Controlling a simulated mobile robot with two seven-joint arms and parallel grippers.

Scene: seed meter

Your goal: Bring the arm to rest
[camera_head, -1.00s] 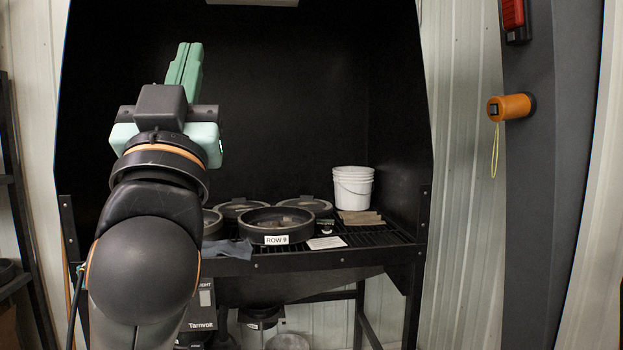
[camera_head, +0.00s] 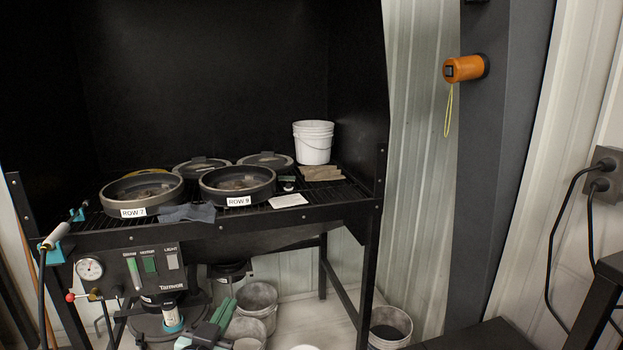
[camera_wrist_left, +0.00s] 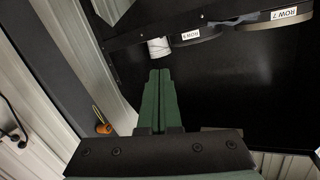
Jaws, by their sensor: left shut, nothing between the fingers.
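My left gripper (camera_head: 226,306) shows low in the head view, with its green fingers pressed together and nothing between them. It is in front of and below the black bench, with floor buckets behind it in the picture. In the left wrist view its shut green fingers (camera_wrist_left: 160,74) point into open air, toward the dark booth, and touch nothing. Most of my left arm is out of the head view. My right gripper is not in view.
The bench grating (camera_head: 345,190) holds the ROW 7 pan (camera_head: 112,198), the ROW 9 pan (camera_head: 215,190), two more pans behind and a white bucket (camera_head: 313,148). Below are a control panel (camera_head: 130,272) and floor buckets (camera_head: 390,326). An orange holder (camera_head: 463,68) hangs on a dark post.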

